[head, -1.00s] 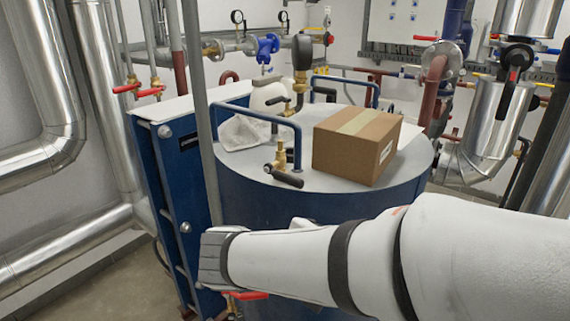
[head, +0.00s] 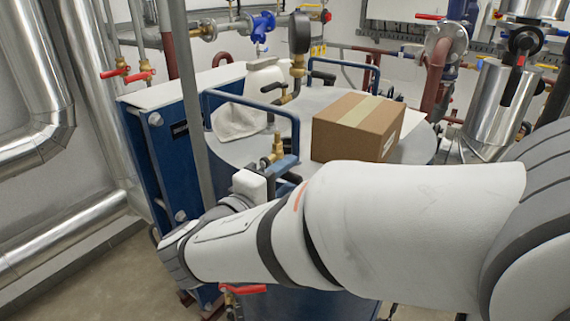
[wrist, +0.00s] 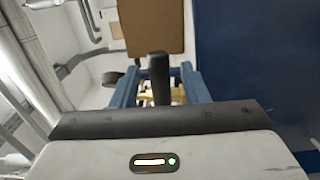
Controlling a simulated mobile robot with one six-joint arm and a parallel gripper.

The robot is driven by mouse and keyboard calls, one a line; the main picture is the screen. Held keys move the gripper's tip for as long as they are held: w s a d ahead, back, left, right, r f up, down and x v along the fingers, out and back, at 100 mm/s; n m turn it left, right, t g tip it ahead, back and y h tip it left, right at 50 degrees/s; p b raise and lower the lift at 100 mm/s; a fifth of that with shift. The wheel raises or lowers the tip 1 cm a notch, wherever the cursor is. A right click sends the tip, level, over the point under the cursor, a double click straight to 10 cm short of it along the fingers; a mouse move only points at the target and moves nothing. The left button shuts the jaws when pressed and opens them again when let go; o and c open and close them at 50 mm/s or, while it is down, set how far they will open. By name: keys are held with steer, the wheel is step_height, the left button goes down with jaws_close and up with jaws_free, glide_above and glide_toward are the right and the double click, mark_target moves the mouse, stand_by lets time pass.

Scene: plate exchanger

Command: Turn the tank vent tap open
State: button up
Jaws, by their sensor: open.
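The tank vent tap (head: 278,149) is a small brass valve on the grey top of the blue tank, near its front edge. My gripper (head: 284,164) is at the tap, with its blue fingers reaching toward it. I cannot tell whether either finger touches the lever.
A cardboard box (head: 352,130) sits on the tank top right of the tap; it also shows in the wrist view (wrist: 153,25). A grey post (head: 183,80) rises at left.

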steer(key=shift+w+d, duration=0.3)
steer(key=shift+w, duration=0.1)
jaws_close()
stand_by(0.4)
